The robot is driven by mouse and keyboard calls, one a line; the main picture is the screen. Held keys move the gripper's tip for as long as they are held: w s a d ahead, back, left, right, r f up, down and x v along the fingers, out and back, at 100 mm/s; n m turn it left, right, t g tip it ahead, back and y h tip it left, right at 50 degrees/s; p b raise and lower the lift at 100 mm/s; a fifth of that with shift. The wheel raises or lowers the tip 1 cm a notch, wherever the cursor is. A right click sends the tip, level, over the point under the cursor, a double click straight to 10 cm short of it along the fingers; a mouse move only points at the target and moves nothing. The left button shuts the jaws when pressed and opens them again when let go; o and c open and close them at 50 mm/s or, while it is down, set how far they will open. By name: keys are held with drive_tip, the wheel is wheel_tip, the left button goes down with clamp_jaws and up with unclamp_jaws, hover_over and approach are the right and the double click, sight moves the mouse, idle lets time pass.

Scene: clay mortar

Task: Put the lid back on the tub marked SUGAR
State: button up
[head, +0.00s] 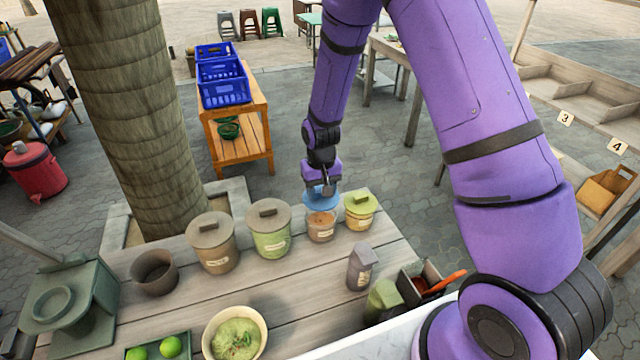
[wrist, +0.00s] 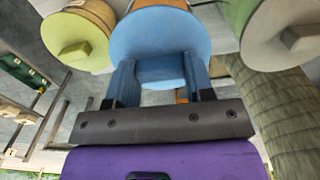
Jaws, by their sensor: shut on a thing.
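My gripper (head: 324,188) is shut on the blue lid (head: 312,203), its two fingers around the lid's grip in the wrist view (wrist: 160,78). The lid (wrist: 160,30) is held roughly level just above an open tub (head: 321,229) and looks apart from it. The tub is round, with brownish contents showing under the lid's near edge. Its small label is too blurred to read. In the wrist view the lid hides most of this tub.
A yellow-green lidded tub (head: 360,214) stands close on the right, and a green lidded tub (head: 270,232) close on the left. Further left are a brown lidded tub (head: 212,246) and an open brown pot (head: 155,273). A grey carton (head: 360,268) stands in front.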

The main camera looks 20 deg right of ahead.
sight(321, 202)
drive_tip(key=shift+f, duration=2.3)
drive_tip(key=shift+f, duration=0.15)
idle(0.4)
drive_tip(key=o, duration=1.4)
drive_tip(key=shift+r, duration=3.5)
clamp_jaws()
